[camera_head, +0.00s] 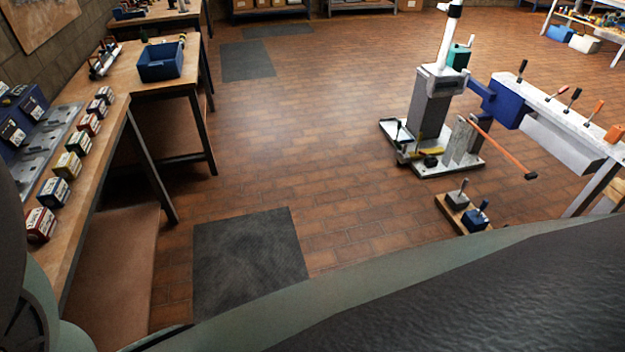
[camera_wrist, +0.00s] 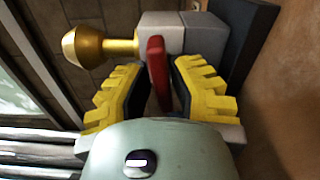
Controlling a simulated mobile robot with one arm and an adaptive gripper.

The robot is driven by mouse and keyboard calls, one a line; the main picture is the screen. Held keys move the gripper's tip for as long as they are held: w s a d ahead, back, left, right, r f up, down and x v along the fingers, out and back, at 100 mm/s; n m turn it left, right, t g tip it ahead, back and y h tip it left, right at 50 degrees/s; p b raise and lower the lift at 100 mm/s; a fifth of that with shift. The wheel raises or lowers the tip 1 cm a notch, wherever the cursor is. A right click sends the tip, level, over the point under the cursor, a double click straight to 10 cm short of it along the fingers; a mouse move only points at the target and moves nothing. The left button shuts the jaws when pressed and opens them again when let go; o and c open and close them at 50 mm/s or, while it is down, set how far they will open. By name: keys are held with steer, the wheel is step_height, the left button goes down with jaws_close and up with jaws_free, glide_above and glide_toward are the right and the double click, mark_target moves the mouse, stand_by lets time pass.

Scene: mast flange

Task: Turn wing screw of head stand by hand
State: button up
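In the wrist view, a flat red piece (camera_wrist: 157,62), which looks like the wing of the screw, stands out from a grey block (camera_wrist: 190,33). A brass knob (camera_wrist: 88,47) on a short stem sticks out to the block's left. My gripper (camera_wrist: 158,80) has yellow ribbed fingers, one on each side of the red piece. The fingers are apart, with a narrow gap visible on both sides of the red piece, so it looks unclamped. The red piece's lower end is between the fingers. In the head view I cannot make out my gripper or the screw.
A workbench (camera_head: 150,94) with a blue bin (camera_head: 160,62) and several small boxes runs along the left. A grey-white machine (camera_head: 433,100) on a base stands right, beside a white bench (camera_head: 560,115) with upright handles. The tiled floor (camera_head: 330,130) between is clear. Dark mats (camera_head: 249,262) lie flat.

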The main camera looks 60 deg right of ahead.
steer(key=o, duration=0.4)
steer(key=shift+f, duration=0.1)
steer(key=shift+o, duration=0.2)
steer(key=shift+s+d+p, duration=0.3)
steer(key=shift+d+p, duration=0.05)
steer(key=shift+p, duration=0.15)
steer(key=p+v, duration=0.2)
steer(key=v, duration=0.2)
